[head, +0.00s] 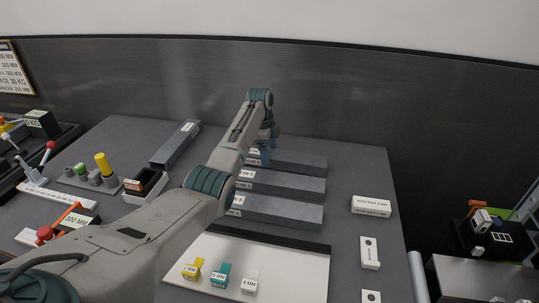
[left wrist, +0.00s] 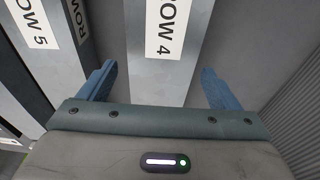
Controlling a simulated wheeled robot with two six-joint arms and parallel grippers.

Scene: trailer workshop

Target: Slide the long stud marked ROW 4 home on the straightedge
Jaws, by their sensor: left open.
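The long stud marked ROW 4 (left wrist: 165,75) is a grey bar with a white label, centred in the left wrist view. My left gripper (left wrist: 158,72) is open, with one blue finger on each side of this stud, and nothing is clamped. In the head view the left gripper (head: 265,154) is over the left end of the farthest of three parallel grey studs (head: 300,162), partly hiding its label. The ROW 5 stud (left wrist: 35,60) lies beside it in the wrist view. I cannot clearly pick out the straightedge. My right gripper is not in view.
Two more studs (head: 290,186) (head: 285,211) lie nearer, above a dark-edged white board (head: 300,262) with small yellow, teal and white blocks. A separate grey bar (head: 175,145) lies left. A white box (head: 371,206) is right. A dark wall (head: 340,110) stands behind.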

